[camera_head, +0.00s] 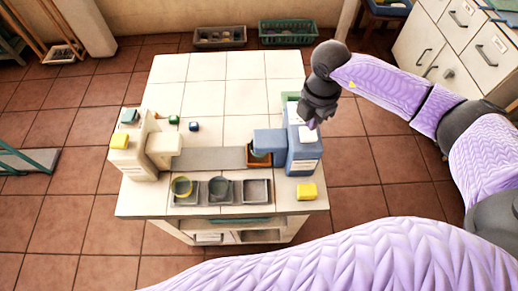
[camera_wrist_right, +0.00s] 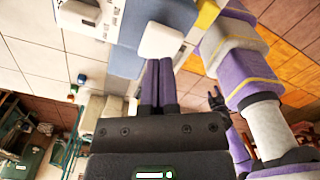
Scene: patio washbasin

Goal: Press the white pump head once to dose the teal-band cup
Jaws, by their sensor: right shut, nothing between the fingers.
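The white pump head (camera_head: 307,133) sits on the blue dispenser (camera_head: 304,158) at the table's right side. It shows close up in the wrist view (camera_wrist_right: 160,41), just beyond my fingertips. My right gripper (camera_head: 312,125) is shut and empty, pointing down at the pump head; I cannot tell whether it touches. The dispenser's blue spout (camera_head: 268,143) reaches left over a small brown-edged tray (camera_head: 250,162). I cannot make out a teal band on any cup; the spout hides much of what is below it. My left gripper is not in view.
A cream dispenser (camera_head: 130,160) stands at the left. A yellow block (camera_head: 306,191) lies at the front right. The tiled back of the table (camera_head: 220,85) is clear.

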